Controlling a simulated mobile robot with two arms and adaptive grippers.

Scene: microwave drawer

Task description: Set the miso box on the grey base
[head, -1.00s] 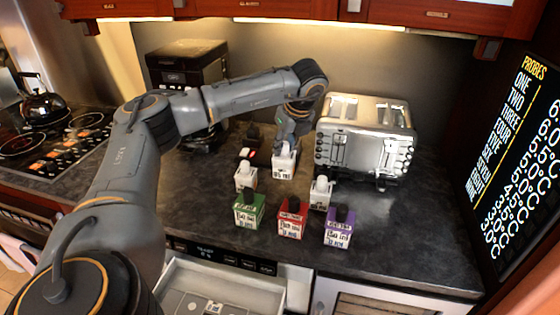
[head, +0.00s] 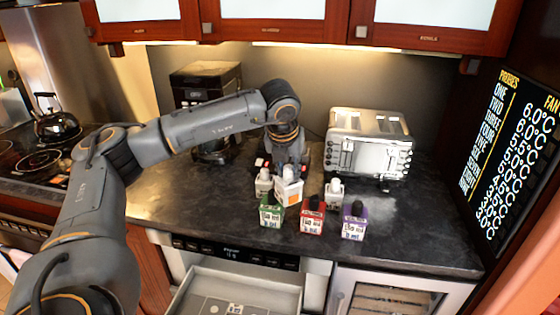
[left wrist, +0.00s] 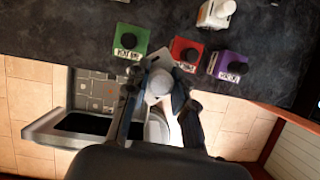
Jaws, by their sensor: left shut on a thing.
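My left gripper (head: 287,168) is shut on a white box with a white knob (head: 290,190), held above the counter just behind the green box. An orange patch shows on its front, but I cannot read its label, so I cannot confirm that it is the miso box. In the left wrist view the held box (left wrist: 158,86) is between the fingers (left wrist: 155,105). Below the counter an open drawer (head: 185,300) shows a grey inside with several flat markings. I cannot tell which part is the grey base. My right gripper is not in view.
A green box (head: 271,213), a red box (head: 312,218) and a purple box (head: 354,224) stand along the counter's front. White boxes stand behind them at left (head: 263,184) and right (head: 334,193). A toaster (head: 368,145) and a coffee machine (head: 205,82) stand at the back.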

